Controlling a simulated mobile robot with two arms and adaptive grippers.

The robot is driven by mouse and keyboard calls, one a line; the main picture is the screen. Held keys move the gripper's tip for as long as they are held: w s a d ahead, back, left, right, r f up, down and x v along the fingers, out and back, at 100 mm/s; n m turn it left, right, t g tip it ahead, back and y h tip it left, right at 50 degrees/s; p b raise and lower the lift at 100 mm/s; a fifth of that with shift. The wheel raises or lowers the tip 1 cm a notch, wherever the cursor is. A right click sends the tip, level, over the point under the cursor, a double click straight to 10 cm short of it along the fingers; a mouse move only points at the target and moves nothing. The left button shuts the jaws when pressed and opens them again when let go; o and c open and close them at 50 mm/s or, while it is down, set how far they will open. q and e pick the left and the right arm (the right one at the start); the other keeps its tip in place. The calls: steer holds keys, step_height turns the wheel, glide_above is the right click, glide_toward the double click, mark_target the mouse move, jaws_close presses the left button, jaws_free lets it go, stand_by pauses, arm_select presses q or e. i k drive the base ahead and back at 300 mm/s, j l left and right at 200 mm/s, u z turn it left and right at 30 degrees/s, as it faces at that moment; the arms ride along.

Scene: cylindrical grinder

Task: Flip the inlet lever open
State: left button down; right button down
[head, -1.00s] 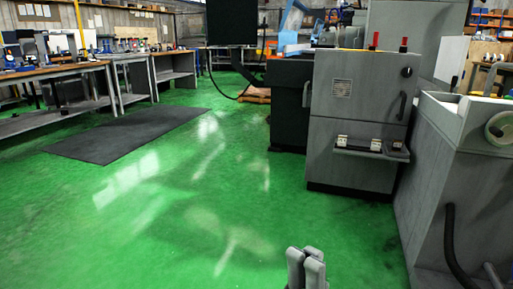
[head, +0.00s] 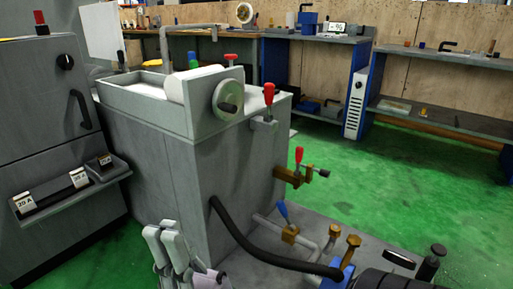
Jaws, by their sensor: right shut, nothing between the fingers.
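My right gripper (head: 161,231) stands at the bottom left of the head view, its pale grey fingers pointing up and together with nothing between them. It is apart from all the levers. On the side of the grey tank cabinet (head: 240,165) are a red-handled lever (head: 268,95) at the top edge and a red-handled lever on a brass valve (head: 298,157) lower down. A blue-handled lever on a brass valve (head: 283,210) sits near the floor plate. All three handles point roughly upward. I cannot tell which one is the inlet lever. My left gripper is not in view.
A black hose (head: 265,258) curves from the cabinet across the plate. A handwheel (head: 228,99) sticks out at the cabinet's top. A grey cabinet with a small shelf (head: 65,199) stands at left. Green floor (head: 420,190) is clear to the right, before the benches (head: 440,118).

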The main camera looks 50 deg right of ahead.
mark_target(281, 207)
steer(key=i+z, duration=0.25)
steer(key=z, duration=0.2)
steer(key=i+z, duration=0.25)
steer(key=z, duration=0.2)
steer(key=i+j+z, duration=0.2)
steer(key=z, duration=0.25)
steer(key=i+z, duration=0.2)
steer(key=z, duration=0.3)
steer(key=i+z, duration=0.25)
steer(key=z, duration=0.25)
steer(key=i+j+z, duration=0.15)
steer(key=z, duration=0.35)
